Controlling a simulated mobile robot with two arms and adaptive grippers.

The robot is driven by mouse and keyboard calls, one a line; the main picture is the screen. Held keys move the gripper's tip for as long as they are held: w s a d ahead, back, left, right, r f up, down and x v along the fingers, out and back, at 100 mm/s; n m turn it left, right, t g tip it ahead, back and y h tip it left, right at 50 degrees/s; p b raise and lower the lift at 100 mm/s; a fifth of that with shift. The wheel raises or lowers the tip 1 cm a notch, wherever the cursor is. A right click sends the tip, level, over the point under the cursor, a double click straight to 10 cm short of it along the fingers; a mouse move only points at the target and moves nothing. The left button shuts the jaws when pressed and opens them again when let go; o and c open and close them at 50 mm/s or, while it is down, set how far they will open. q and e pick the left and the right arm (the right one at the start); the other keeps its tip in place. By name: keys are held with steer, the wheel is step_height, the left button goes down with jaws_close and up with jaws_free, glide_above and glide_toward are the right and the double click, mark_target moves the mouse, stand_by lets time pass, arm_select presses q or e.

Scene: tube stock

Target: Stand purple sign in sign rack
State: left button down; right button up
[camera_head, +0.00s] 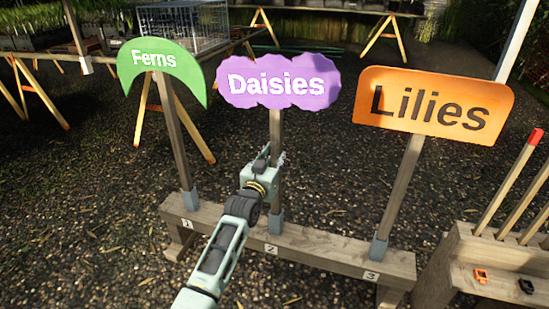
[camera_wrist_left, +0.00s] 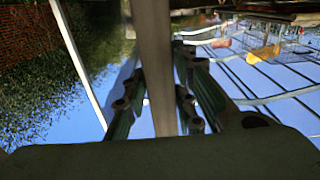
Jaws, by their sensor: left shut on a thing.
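The purple sign (camera_head: 278,82) reads "Daisies" and stands upright on a wooden post, its foot in the grey socket of slot 2 of the sign rack (camera_head: 318,249). My left gripper (camera_head: 278,165) is shut on this post, about midway between the sign board and the rack. In the left wrist view the post (camera_wrist_left: 157,65) runs between the two fingers. The green "Ferns" sign (camera_head: 160,66) stands in slot 1, leaning a little left. The orange "Lilies" sign (camera_head: 433,105) stands in slot 3, leaning a little right. My right gripper is not in view.
A wooden stand (camera_head: 492,262) with several sticks, one red-tipped, and small orange and black clips is at the right. A wire cage (camera_head: 181,27) rests on a trestle table behind. Gravel ground (camera_head: 90,200) is open to the left of the rack.

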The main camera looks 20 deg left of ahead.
arm_select(q)
steer(key=c, duration=1.5)
jaws_free()
steer(key=shift+r, duration=0.2)
steer(key=shift+c, duration=0.2)
steer(key=shift+o, duration=0.9)
steer(key=shift+f, duration=0.3)
steer(key=s, duration=1.2)
steer(key=shift+a+r, duration=0.2)
